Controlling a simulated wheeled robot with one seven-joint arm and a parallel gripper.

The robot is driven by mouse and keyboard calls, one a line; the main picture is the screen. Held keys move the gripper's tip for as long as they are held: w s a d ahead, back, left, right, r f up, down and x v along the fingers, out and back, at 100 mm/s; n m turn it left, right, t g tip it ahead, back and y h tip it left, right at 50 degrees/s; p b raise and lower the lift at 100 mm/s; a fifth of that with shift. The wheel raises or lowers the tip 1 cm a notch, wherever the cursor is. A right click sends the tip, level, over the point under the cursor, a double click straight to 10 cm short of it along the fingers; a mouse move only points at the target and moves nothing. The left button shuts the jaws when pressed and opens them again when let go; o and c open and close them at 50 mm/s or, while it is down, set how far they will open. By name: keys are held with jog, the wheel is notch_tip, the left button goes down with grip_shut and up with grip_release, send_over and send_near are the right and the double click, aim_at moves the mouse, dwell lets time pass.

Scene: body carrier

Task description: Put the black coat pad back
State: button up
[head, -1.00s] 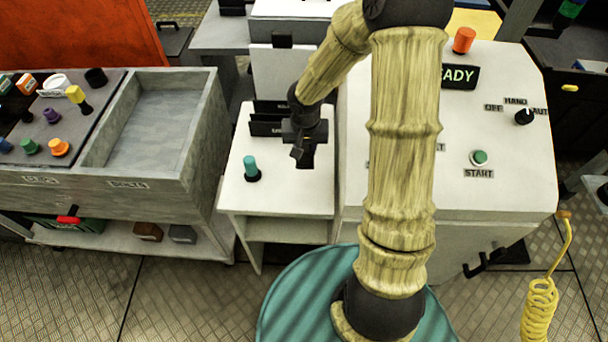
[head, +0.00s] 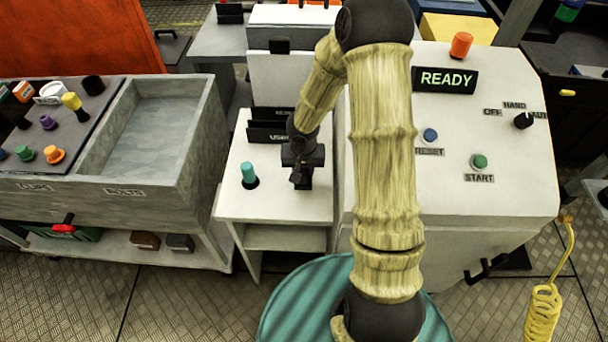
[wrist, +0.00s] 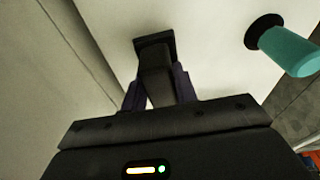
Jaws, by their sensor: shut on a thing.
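My gripper (head: 302,174) is over the right part of the small white stand (head: 275,207), to the right of a teal-handled pad. In the wrist view its fingers (wrist: 157,92) are shut on a dark piece with a wider, squarish far end, which I take for the black coat pad (wrist: 154,46). In the head view the gripper mostly hides this piece. I cannot tell whether it touches the stand's top. The teal-handled pad (head: 249,174) stands upright on its black base on the stand; it also shows in the wrist view (wrist: 288,48), apart from the fingers.
Black labelled holders (head: 268,133), one reading "USED", stand behind my gripper. A white console (head: 480,120) with buttons and a "READY" sign is close on the right. A grey workbench (head: 150,140) with an empty tray is on the left. The stand's front is clear.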

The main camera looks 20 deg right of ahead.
aim_at(301, 185)
notch_tip(301, 185, down, 3)
jog(key=shift+r+b, duration=0.15)
jog(key=shift+b, duration=0.2)
jog(key=shift+c, duration=0.4)
jog(key=o, duration=1)
jog(key=shift+w, duration=0.1)
jog(key=shift+c, duration=0.2)
jog(key=s+a+r+p, duration=0.1)
jog(key=s+r+p, duration=0.1)
jog(key=r, duration=1.4)
jog(key=shift+s+a+r, duration=0.2)
jog(key=shift+s+r, duration=0.2)
jog(key=shift+s, duration=0.1)
jog(key=s+d+r+n, duration=0.1)
jog(key=s+r+n, duration=0.2)
jog(key=s, duration=0.8)
jog(key=shift+s+d+r+t, duration=0.2)
jog(key=shift+d+r+t, duration=0.1)
jog(key=shift+r+t, duration=0.15)
